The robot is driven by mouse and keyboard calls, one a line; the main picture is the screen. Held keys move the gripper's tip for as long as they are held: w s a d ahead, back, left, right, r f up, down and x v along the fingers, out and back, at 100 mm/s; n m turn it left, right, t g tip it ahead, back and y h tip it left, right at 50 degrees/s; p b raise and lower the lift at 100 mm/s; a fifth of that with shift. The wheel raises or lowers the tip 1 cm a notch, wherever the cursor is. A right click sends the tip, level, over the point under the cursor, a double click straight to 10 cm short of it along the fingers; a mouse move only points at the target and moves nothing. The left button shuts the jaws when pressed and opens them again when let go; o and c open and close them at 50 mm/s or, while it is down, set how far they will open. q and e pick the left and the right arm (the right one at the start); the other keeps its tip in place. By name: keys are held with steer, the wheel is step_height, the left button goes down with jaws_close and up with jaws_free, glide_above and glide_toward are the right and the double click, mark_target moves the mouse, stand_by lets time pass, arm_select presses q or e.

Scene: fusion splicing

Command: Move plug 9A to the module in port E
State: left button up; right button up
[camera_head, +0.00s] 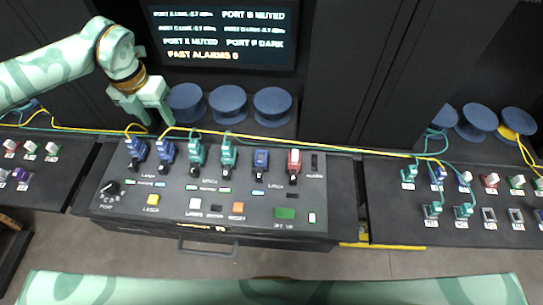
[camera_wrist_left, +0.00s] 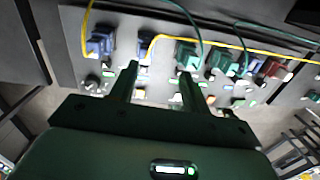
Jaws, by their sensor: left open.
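My left gripper (camera_head: 156,121) is open and empty, hovering above and behind the first two blue plugs of the central panel. Its two fingers also show in the left wrist view (camera_wrist_left: 158,70), with nothing between them. The panel carries a blue plug (camera_head: 136,147), a second blue plug (camera_head: 166,150), a green plug (camera_head: 196,153) and another green plug (camera_head: 228,154). To their right are a blue module (camera_head: 261,160) and a red module (camera_head: 294,160) without visible cables. Port letters and plug numbers are too small to read, so I cannot tell which is 9A or port E.
A screen (camera_head: 222,37) reads port E muted. Blue spools (camera_head: 228,104) stand behind the panel. A yellow cable (camera_head: 330,148) and green cables cross the panel's back. The right bank (camera_head: 385,205) holds several plugs and modules. A knob (camera_head: 109,189) and buttons occupy the panel's front.

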mark_target(160, 141)
arm_select(q)
steer(key=shift+s+a+n+y, duration=0.15)
steer(key=shift+a+n+y, duration=0.05)
steer(key=shift+a, duration=0.25)
steer(key=shift+s+a+n+y, duration=0.15)
steer(key=shift+a+n+y, duration=0.05)
steer(key=shift+a, duration=0.25)
steer(key=shift+f, duration=0.1)
step_height(160, 141, down, 6)
steer(key=b, duration=0.5)
steer(key=shift+b, duration=0.3)
steer(key=shift+f, duration=0.35)
steer(key=shift+f+b, duration=0.3)
steer(key=shift+f, duration=0.75)
steer(key=shift+p, duration=0.65)
